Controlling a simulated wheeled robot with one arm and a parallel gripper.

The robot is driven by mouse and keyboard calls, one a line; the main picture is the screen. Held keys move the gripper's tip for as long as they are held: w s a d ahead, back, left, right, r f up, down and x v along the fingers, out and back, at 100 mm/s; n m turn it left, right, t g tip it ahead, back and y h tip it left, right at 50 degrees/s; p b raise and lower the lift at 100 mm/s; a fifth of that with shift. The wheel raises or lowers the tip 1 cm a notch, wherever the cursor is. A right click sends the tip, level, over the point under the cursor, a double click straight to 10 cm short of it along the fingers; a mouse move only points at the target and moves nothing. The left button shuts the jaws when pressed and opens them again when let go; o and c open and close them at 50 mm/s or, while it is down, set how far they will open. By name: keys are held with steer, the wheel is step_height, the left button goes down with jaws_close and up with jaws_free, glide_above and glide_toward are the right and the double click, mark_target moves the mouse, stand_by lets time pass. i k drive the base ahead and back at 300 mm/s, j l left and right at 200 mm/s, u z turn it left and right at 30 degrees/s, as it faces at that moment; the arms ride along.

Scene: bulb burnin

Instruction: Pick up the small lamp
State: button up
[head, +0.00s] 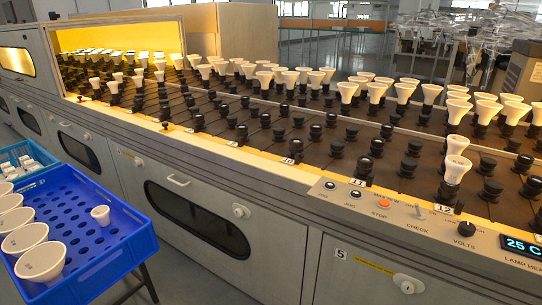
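A small white lamp (101,215) sits upright in the blue crate (125,258) at the lower left, towards the crate's right side. Several larger white lamps (40,262) stand in a row along the left of the same crate, apart from the small one. My gripper is not in this view, so its state is not shown.
A long grey machine (270,185) carries rows of black sockets, many holding white lamps (404,92). A control panel (420,225) lies at its right front. Another blue crate (40,178) stands behind the first. Empty holes surround the small lamp.

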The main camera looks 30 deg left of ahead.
mark_target(100, 213)
steer(key=u, duration=2.55)
steer(key=z, duration=1.85)
steer(key=u, duration=1.75)
steer(key=i+j, duration=0.55)
steer(key=i, duration=0.15)
steer(key=i+j+z, duration=0.1)
steer(key=i+j, duration=0.5)
steer(key=i, duration=0.05)
